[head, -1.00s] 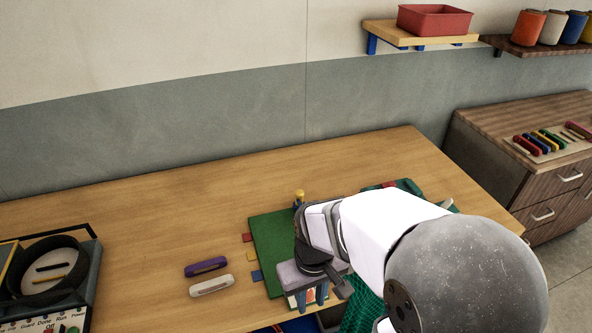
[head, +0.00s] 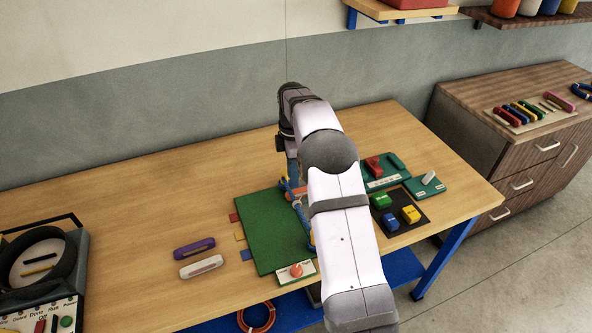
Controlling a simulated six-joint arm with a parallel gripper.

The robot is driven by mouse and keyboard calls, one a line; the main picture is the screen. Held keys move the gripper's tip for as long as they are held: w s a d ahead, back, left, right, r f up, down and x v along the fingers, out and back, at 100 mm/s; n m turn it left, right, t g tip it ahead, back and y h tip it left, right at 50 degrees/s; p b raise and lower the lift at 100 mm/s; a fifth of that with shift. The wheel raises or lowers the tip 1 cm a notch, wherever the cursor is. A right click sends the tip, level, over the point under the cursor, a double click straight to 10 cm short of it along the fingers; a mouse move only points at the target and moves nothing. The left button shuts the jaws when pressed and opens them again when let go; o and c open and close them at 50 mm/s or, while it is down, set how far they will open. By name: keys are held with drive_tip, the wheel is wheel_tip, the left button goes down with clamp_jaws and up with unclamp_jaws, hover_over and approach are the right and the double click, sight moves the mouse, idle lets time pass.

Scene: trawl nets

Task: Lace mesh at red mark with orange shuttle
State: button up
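My gripper (head: 292,180) points down over the far edge of the green mat (head: 265,235). Its fingertips are small and partly covered by my arm, so I cannot tell whether they are open or shut. Blue pieces and a bit of orange show close below it; I cannot tell whether it holds any of them. No orange shuttle can be clearly made out. A red tab (head: 234,217) sits at the mat's left edge, above a yellow tab (head: 239,236) and a blue tab (head: 246,254). No mesh can be clearly made out; my arm covers the mat's right side.
A purple piece (head: 194,248) and white piece (head: 201,266) lie left of the mat. A card with an orange knob (head: 296,270) is at the front. Right of my arm are a black mat (head: 421,199) with coloured blocks and teal trays (head: 400,163). The table's back left is clear.

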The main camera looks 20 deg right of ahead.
sight(296, 191)
drive_tip(key=shift+w+d+f+n, duration=0.3)
drive_tip(key=shift+w+d+n, duration=0.15)
drive_tip(key=shift+w+n, duration=0.1)
drive_tip(key=shift+w+d+f+n, duration=0.25)
drive_tip(key=shift+w+d+n, duration=0.15)
drive_tip(key=shift+n, duration=0.15)
drive_tip(key=shift+f+p, duration=1.45)
drive_tip(key=shift+f, duration=2.2)
clamp_jaws()
